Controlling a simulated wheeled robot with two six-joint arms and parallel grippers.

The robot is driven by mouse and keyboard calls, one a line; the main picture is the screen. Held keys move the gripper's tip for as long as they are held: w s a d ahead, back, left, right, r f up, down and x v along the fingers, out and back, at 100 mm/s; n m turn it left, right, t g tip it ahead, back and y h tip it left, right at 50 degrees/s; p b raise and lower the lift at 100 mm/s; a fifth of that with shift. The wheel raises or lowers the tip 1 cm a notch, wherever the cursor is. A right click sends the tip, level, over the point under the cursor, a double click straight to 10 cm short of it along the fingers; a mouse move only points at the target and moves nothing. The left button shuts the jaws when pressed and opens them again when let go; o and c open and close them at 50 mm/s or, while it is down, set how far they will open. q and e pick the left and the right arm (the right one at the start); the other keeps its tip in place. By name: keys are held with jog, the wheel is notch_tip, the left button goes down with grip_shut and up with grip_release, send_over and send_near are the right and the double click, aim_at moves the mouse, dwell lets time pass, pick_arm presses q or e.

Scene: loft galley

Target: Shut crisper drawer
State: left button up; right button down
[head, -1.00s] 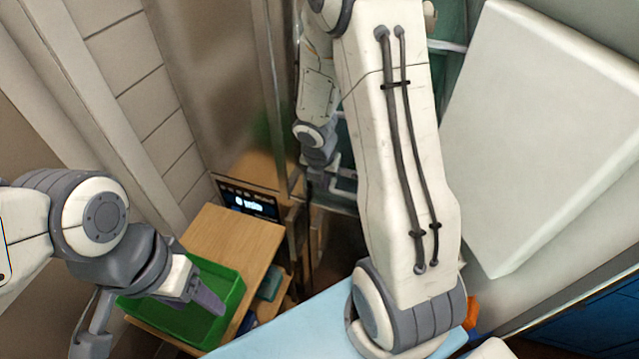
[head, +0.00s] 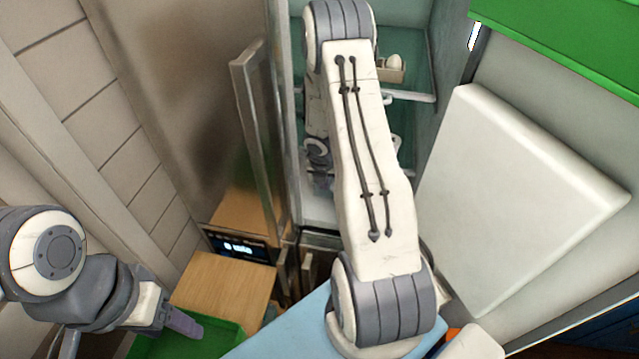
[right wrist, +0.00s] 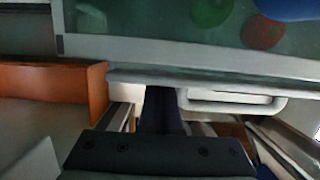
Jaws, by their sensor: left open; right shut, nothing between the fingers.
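The crisper drawer (right wrist: 190,53) shows in the right wrist view as a pale front edge with a greenish clear panel above it and a white bar handle (right wrist: 232,107) below. Blurred green, red and blue shapes show through the panel. My right gripper (right wrist: 160,112) is shut and empty, with its dark fingers just left of the handle; I cannot tell whether they touch. In the head view my right arm reaches into the open fridge (head: 425,97) and hides most of the drawer. My left gripper (head: 188,324) is open over a green crate (head: 215,338), away from the fridge.
A large white panel (head: 510,205) stands right of the fridge opening. A tall metal-edged panel (head: 262,135) stands on its left. An egg holder (head: 390,72) sits on a fridge shelf. A wooden surface (head: 222,285) and a small lit display (head: 238,247) are at lower left.

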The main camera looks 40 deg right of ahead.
dwell(0.4)
jog(key=shift+s+a+f+b, duration=0.25)
jog(key=shift+a+b, duration=0.1)
jog(key=shift+b, duration=0.4)
jog(key=s+a+b, duration=0.2)
jog(key=shift+a+b, duration=0.1)
jog(key=shift+b, duration=0.3)
jog(key=s+a+r+t+h+b, duration=0.15)
jog(key=a+r+b, duration=0.25)
jog(key=r+b, duration=0.55)
jog(key=shift+g, duration=0.25)
jog(key=b+x, duration=0.1)
jog(key=x, duration=0.2)
jog(key=b+x, duration=0.1)
jog(key=x, duration=0.2)
jog(key=s+b+x, duration=0.1)
jog(key=x, duration=0.2)
jog(key=shift+f, duration=0.3)
jog(key=shift+w+d+p, duration=0.9)
jog(key=shift+w+d, duration=0.2)
jog(key=shift+d, duration=0.1)
jog(key=shift+w+d+f, duration=0.2)
jog(key=shift+w+d, duration=0.2)
